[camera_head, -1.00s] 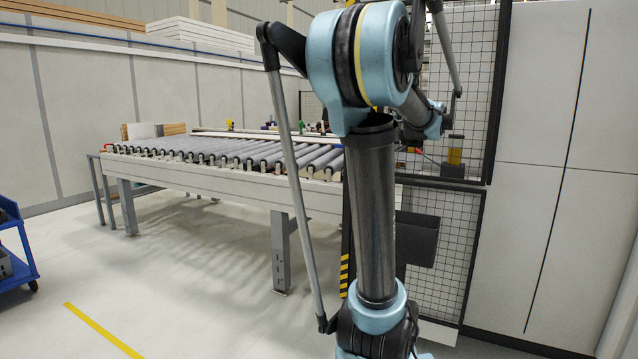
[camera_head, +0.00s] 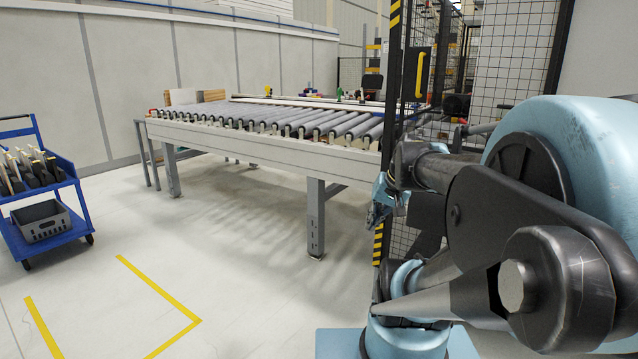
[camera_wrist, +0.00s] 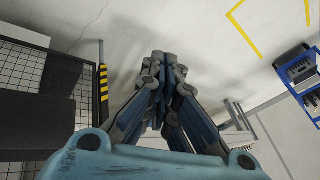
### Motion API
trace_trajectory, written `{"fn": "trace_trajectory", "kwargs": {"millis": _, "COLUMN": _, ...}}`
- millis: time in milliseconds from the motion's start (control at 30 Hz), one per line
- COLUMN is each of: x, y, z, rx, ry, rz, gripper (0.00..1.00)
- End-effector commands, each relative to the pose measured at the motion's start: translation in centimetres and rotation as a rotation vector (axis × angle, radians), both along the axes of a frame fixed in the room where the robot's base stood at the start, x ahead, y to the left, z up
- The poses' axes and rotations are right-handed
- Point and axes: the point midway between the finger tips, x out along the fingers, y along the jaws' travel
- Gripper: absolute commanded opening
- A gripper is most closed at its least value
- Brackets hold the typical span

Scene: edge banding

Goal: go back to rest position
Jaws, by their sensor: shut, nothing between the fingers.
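My gripper (camera_wrist: 164,60) is shut and empty in the wrist view, its blue-grey fingers together over the bare floor. In the head view my arm is folded at the right side, large and close to the camera. My gripper (camera_head: 377,212) shows small there, beside the black and yellow striped post, pointing down. Part of the arm's column and the base behind it are hidden by the arm's own links.
A roller conveyor (camera_head: 290,149) stands at the centre back. A blue cart (camera_head: 68,229) with a grey crate (camera_head: 42,222) is at the left. A mesh fence (camera_head: 512,62) stands behind the arm. Yellow-lined floor (camera_head: 160,285) is clear in front.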

Motion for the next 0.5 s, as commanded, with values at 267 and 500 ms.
{"fn": "trace_trajectory", "kwargs": {"millis": 267, "x": -8.2, "y": -3.0, "z": -7.0, "rx": -0.278, "ry": 0.153, "rz": 0.148, "gripper": 0.0}}
{"fn": "trace_trajectory", "kwargs": {"millis": 500, "x": -9.2, "y": -3.8, "z": -7.9, "rx": -0.323, "ry": 0.175, "rz": 0.164, "gripper": 0.0}}
